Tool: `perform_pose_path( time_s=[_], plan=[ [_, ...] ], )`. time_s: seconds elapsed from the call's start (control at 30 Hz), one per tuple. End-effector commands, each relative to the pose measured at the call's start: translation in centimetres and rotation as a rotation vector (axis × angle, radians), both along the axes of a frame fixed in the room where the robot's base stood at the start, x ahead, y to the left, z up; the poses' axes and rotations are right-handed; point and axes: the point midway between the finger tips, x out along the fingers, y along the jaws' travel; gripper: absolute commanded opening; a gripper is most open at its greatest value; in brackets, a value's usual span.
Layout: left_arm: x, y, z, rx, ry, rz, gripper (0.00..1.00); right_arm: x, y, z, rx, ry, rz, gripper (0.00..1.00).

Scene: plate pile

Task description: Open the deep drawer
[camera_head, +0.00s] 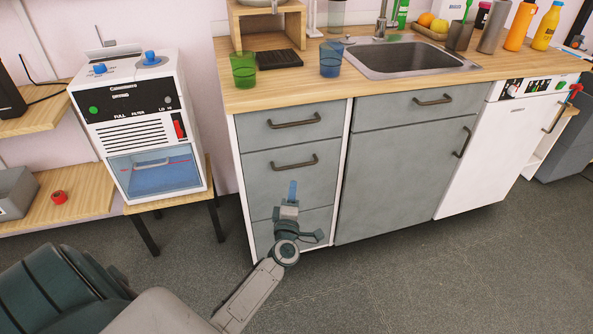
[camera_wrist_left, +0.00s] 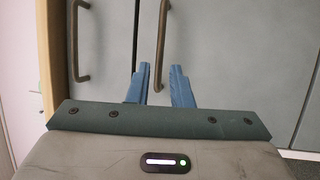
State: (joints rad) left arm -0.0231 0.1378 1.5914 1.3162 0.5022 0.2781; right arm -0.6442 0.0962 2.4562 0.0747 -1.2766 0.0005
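The left cabinet holds a stack of grey drawers, all shut. The top drawer (camera_head: 263,132) is shallow, and the middle drawer (camera_head: 258,190) below it is taller. The bottom drawer (camera_head: 262,233) is partly hidden by my left arm. The middle drawer's dark bar handle (camera_head: 295,163) also shows in the left wrist view (camera_wrist_left: 161,40). My left gripper (camera_head: 293,184) is in front of the middle drawer, its blue fingers apart. In the wrist view the fingers (camera_wrist_left: 159,78) stand either side of that handle's near end. I cannot tell whether they touch it. My right gripper is out of view.
The top drawer's handle (camera_wrist_left: 82,40) is just left in the wrist view. A wooden counter (camera_head: 310,84) above holds a green cup (camera_head: 243,71), a blue cup (camera_head: 331,60) and a sink (camera_head: 415,58). A white machine (camera_head: 137,125) stands left. Floor (camera_head: 430,280) in front is clear.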

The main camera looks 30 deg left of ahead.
Motion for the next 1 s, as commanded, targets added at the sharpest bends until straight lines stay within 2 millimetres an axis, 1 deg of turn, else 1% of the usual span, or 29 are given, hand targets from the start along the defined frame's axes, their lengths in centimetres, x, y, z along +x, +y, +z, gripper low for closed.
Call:
perform_pose_path(
  time_s=[0.3, 0.5, 0.7, 0.97, 1.0],
  plan=[
    [5.1, 2.6, 1.0, 0.003, 0.0, 0.0, 0.19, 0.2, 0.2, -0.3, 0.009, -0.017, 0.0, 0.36],
    [7.8, 3.9, 1.5, 0.004, 0.002, 0.0, 0.19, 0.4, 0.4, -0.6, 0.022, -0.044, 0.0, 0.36],
    [8.8, 4.4, 1.8, 0.003, 0.003, -0.001, 0.19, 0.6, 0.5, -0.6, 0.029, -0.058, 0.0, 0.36],
    [8.9, 4.4, 1.8, 0.003, 0.003, -0.001, 0.19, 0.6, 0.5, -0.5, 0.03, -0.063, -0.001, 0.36],
    [8.9, 4.4, 1.8, 0.003, 0.003, -0.001, 0.11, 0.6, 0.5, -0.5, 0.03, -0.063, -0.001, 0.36]
  ],
)
